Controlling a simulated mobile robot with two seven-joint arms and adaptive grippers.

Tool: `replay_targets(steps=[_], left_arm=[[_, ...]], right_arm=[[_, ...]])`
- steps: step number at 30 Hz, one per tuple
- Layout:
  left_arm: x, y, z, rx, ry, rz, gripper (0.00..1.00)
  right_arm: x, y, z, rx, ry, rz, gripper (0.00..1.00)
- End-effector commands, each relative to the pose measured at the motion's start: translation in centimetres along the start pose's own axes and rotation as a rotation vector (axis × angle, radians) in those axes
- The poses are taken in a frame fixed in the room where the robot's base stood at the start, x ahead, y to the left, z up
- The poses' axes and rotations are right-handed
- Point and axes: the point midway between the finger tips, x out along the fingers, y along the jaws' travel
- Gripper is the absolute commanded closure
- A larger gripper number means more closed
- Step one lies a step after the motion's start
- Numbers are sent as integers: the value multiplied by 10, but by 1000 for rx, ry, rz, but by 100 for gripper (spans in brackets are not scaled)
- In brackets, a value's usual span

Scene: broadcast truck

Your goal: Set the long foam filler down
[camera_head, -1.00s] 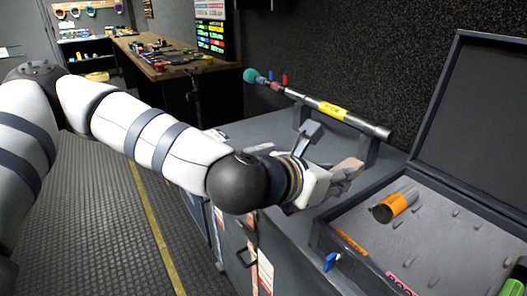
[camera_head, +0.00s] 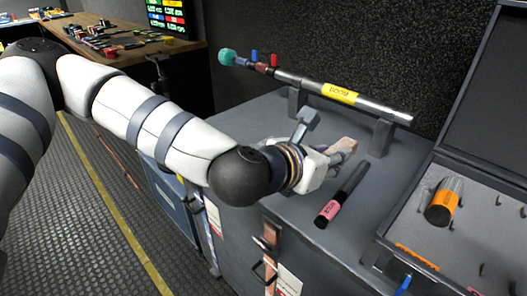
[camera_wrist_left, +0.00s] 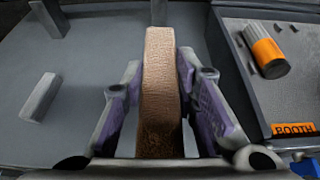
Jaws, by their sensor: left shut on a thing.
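The long foam filler is a tan, rough-faced block (camera_wrist_left: 160,75). My left gripper (camera_head: 326,157) is shut on it, with a finger on each side in the left wrist view. In the head view the block's far end (camera_head: 343,146) sticks out past the fingers, over the grey counter top (camera_head: 255,125). The gripper hides most of the block there. I cannot tell whether its underside touches the counter. My right gripper is not in view.
A boom pole (camera_head: 362,102) rests on two posts at the back. A black cylinder with a pink label (camera_head: 341,195) lies right of my gripper. An open case (camera_head: 400,232) holds an orange-banded cylinder (camera_head: 445,203). Bare counter lies between the posts.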

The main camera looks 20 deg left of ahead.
Motion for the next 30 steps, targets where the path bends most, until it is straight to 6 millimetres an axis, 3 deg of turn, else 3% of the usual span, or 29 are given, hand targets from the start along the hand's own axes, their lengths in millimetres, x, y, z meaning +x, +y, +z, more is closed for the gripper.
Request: replay_targets(steps=[4, 11, 15, 22, 25, 30], left_arm=[[12, 16, -6, -4, 3, 5, 83], [56, 82, -25, -2, 4, 7, 83], [81, 104, -54, -3, 10, 2, 83], [102, 125, -74, -2, 7, 1, 83], [109, 124, -93, -2, 8, -2, 83], [111, 124, -96, 0, 0, 0, 83]], right_arm=[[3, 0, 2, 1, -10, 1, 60], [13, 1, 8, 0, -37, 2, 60], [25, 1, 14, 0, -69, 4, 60], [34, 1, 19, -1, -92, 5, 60], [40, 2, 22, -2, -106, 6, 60], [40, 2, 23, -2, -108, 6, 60]])
